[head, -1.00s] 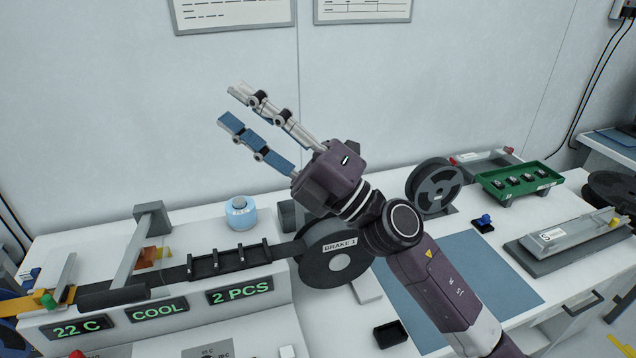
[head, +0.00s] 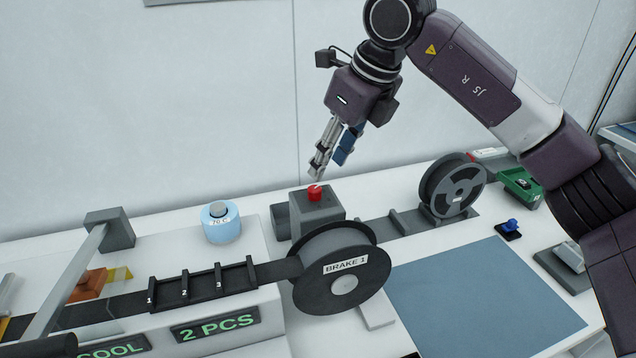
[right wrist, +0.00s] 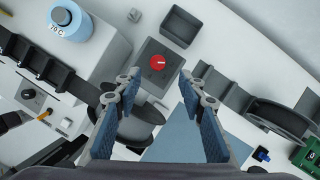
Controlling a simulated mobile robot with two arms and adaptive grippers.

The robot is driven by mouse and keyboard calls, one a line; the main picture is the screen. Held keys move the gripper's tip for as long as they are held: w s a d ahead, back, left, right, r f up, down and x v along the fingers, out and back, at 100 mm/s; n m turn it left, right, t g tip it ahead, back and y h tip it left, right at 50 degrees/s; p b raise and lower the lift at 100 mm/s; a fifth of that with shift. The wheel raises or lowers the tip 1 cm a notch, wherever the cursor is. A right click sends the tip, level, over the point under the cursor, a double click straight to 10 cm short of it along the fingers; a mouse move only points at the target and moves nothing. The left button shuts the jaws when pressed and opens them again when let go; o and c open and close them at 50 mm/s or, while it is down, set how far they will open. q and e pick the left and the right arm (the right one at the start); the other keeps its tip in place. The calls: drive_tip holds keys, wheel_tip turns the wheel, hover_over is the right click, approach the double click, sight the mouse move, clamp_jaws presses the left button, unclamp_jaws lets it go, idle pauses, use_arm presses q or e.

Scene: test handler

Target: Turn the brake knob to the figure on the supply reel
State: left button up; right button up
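The red brake knob (head: 314,194) sits on top of a grey block (head: 318,210) behind the supply reel. In the right wrist view the knob (right wrist: 157,62) shows a white mark pointing right. The black supply reel (head: 310,292) carries a label reading "BRAKE 1". My right gripper (head: 325,165) points down just above the knob, apart from it as far as I can tell. In the right wrist view my right gripper's fingers (right wrist: 158,84) are spread and empty, with the knob between and beyond their tips. My left gripper is not in view.
A second reel (head: 455,186) stands at the right on the dark track. A blue round container (head: 221,224) labelled 70 C stands left of the block. A numbered track (head: 204,285) runs left from the supply reel. A blue mat (head: 485,300) lies clear at the right.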

sight(316, 188)
drive_tip(key=p+x, duration=0.1)
drive_tip(key=x, duration=0.5)
drive_tip(key=shift+a+p, duration=0.15)
drive_tip(key=shift+p, duration=0.2)
drive_tip(key=shift+w+a+f, duration=0.1)
drive_tip(key=shift+a+f, duration=0.05)
drive_tip(key=shift+f, duration=0.45)
clamp_jaws()
